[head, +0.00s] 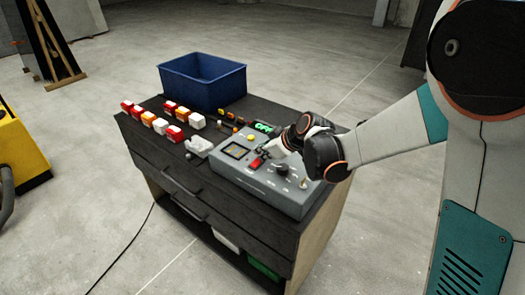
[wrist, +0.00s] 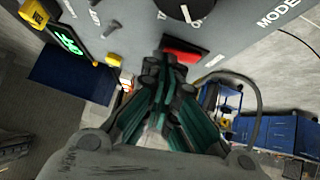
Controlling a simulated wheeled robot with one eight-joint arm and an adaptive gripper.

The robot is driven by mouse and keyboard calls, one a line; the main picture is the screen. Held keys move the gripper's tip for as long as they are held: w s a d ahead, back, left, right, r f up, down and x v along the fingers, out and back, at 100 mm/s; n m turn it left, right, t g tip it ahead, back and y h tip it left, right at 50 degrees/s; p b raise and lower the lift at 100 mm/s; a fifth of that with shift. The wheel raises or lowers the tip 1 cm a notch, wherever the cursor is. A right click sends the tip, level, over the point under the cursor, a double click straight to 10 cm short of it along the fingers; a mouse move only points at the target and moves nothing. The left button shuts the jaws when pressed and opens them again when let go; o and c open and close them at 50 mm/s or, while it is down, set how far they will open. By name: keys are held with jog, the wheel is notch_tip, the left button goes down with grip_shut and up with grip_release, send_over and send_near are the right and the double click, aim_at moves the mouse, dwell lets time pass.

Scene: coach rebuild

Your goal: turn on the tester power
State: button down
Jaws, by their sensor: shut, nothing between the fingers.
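The tester is a grey box (head: 265,190) on the dark workbench, with a small screen (head: 236,151) and a black knob (head: 283,170). A red switch (head: 256,163) sits on its panel; in the wrist view the red switch (wrist: 184,56) shows just beyond my fingertips, partly covered by them. My gripper (head: 265,152) is shut and empty, low over the panel beside the red switch. In the wrist view my gripper's fingertips (wrist: 165,66) overlap the switch's lower left edge; I cannot tell whether they touch it. The switch's position is unclear.
A blue bin (head: 203,82), several red, white and orange blocks (head: 160,125) and a white part (head: 198,147) are on the workbench (head: 150,150). A yellow machine (head: 18,150) stands at left.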

jog(key=shift+w+d+f+g, duration=0.25)
jog(key=shift+f+g, duration=0.15)
jog(key=shift+f, duration=0.1)
jog(key=shift+s+a, duration=0.1)
jog(key=shift+r, duration=0.1)
jog(key=shift+s+a+r, duration=0.2)
jog(key=shift+s+a, duration=0.25)
jog(key=shift+s, duration=0.15)
